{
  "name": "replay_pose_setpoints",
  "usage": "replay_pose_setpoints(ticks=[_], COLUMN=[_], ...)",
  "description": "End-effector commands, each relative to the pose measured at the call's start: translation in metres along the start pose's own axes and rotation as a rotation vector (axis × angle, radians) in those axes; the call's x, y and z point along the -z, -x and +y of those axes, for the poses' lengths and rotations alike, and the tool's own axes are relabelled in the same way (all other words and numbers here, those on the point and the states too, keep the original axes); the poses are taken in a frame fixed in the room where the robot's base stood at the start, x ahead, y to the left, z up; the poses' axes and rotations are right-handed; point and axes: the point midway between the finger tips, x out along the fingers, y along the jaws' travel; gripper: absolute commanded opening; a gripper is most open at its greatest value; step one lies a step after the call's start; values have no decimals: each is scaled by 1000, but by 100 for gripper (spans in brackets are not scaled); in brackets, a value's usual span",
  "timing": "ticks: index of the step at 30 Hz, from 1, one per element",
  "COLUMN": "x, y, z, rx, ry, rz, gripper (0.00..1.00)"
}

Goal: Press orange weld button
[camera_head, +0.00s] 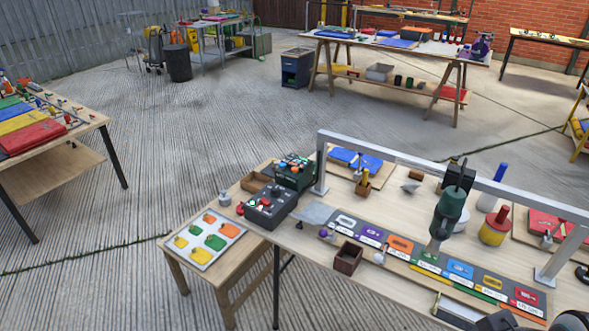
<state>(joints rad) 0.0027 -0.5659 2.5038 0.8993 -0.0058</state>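A long strip of coloured tiles (453,272) lies on the near workbench, with small labels too blurred to read. Its orange tile (399,246) sits left of the strip's middle, between a purple tile (372,236) and a green one (429,258). A dark control box (270,206) with red and pale buttons stands at the bench's left end, and a green-black box (294,171) with several small coloured buttons stands behind it. I cannot tell which part is the weld button. I cannot make out my gripper; only unclear dark shapes show at the lower right edge.
A grey metal frame (400,155) spans the bench, with a green and black tool (449,212) hanging over the strip. A small wooden box (348,257), a yellow and red canister (495,226) and a low side table (208,240) stand nearby.

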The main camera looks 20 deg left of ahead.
Motion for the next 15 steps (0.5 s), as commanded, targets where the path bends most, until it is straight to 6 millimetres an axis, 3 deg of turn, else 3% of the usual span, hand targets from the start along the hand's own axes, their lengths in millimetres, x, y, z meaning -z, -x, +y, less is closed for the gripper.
replay_pose_setpoints(ticks=[12,15], x=[0,0], y=[0,0], z=[0,0], rx=[0,0], ry=[0,0], rz=[0,0], gripper=[2,0])
